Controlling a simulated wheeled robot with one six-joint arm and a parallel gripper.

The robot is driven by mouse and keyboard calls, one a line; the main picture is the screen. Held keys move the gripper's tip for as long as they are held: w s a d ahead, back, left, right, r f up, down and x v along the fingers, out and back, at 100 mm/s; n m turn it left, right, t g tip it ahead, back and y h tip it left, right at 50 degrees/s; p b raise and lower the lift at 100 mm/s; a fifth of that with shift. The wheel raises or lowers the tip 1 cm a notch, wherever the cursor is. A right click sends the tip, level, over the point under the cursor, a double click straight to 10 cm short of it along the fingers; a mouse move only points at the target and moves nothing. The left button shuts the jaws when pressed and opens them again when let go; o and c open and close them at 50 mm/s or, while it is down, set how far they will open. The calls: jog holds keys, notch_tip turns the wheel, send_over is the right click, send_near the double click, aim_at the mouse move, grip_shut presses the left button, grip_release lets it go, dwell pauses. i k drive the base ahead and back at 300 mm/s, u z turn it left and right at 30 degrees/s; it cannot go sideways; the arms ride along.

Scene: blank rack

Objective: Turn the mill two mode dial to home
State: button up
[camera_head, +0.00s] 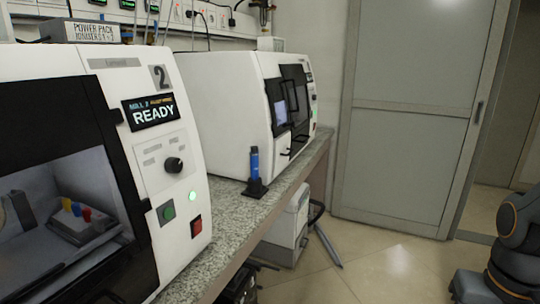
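Mill two (130,175) stands at the left, a white machine with a black-framed window and a "2" label. Its display (151,112) reads "MILL 2" and "READY". The black round mode dial (174,165) sits on a pale panel below the display. The small marks around the dial are too blurred to read, and I cannot tell which mode it points to. Part of my arm, dark grey, shows at the right edge, well apart from the mill. My gripper is not in view.
Below the dial are a lit green lamp (192,197), a green button (166,212) and a red switch (196,226). A blue tool in a black stand (255,189) is on the speckled counter (225,222). A second white machine (225,105) stands behind. The floor (385,268) at right is open.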

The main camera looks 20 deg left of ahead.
aim_at(172, 164)
jog(key=z, duration=0.9)
jog(key=k, duration=0.15)
jog(key=u, duration=2.6)
